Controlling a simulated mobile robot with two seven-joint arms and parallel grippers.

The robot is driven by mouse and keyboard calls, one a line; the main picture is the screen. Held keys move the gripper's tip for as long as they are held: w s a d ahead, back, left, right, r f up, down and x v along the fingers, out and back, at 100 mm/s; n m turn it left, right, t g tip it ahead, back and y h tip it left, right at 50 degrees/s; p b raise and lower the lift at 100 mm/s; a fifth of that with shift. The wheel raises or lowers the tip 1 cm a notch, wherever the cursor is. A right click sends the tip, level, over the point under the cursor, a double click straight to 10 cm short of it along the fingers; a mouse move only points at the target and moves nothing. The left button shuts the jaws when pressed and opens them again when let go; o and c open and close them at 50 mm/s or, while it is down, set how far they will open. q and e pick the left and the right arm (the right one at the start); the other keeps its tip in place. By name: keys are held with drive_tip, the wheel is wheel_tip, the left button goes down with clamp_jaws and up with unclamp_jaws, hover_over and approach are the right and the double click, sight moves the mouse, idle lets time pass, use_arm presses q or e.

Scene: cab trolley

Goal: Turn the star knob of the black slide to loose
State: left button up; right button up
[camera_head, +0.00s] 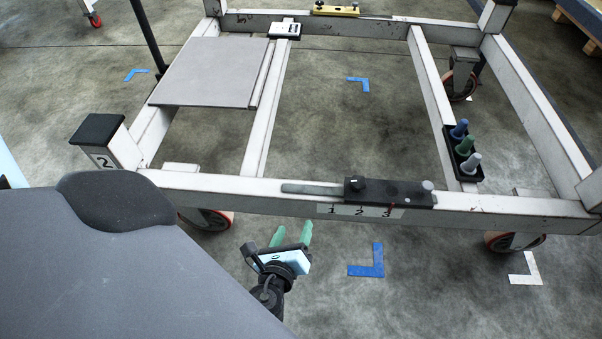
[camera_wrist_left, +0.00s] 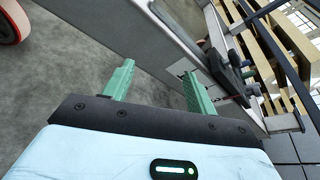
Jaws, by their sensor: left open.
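The black slide (camera_head: 400,194) sits on the near beam of the trolley frame, above a label reading 1 2 3. A small dark knob (camera_head: 357,181) with a light mark is at its left end, and a grey round knob (camera_head: 428,185) is at its right end. I cannot tell for sure which is the star knob or how it is set. My left gripper (camera_head: 292,231), with green fingers, is open and empty, in front of the beam and apart from the slide. In the left wrist view the dark slide (camera_wrist_left: 224,70) lies beyond the right finger, partly hidden.
A grey-green bar (camera_head: 311,188) extends left of the slide. A black holder with several coloured pegs (camera_head: 464,145) is on the right crossbar. A yellow slide (camera_head: 336,10) and a white slide (camera_head: 285,30) are farther back. A grey panel (camera_head: 210,72) lies left.

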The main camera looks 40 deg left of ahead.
sight(355, 188)
use_arm(q)
drive_tip(key=w+d+r+m+t+h, duration=0.1)
drive_tip(key=w+d+r+m, duration=0.1)
drive_tip(key=w+m, duration=0.1)
drive_tip(key=w+d+r+m+t+h, duration=0.1)
drive_tip(key=w+d+m+t, duration=0.1)
drive_tip(key=w+m, duration=0.1)
drive_tip(key=w+d+r+m+t+h, duration=0.1)
drive_tip(key=w+d+r+m, duration=0.1)
drive_tip(key=w+m, duration=0.2)
drive_tip(key=shift+w+d+r+t, duration=0.2)
drive_tip(key=shift+r+t, duration=0.15)
drive_tip(key=shift+t, duration=0.05)
drive_tip(key=w, duration=0.2)
drive_tip(key=w+b, duration=0.1)
drive_tip(key=w, duration=0.1)
drive_tip(key=w+a, duration=0.1)
drive_tip(key=w, duration=0.1)
drive_tip(key=shift+w+f, duration=0.1)
drive_tip(key=shift+w, duration=0.1)
drive_tip(key=shift+w+a+b, duration=0.1)
drive_tip(key=shift+w+b, duration=0.2)
drive_tip(key=shift+w, duration=0.35)
use_arm(e)
drive_tip(key=shift+s+f, duration=0.1)
drive_tip(key=shift+f, duration=0.7)
use_arm(q)
drive_tip(key=shift+c, duration=0.5)
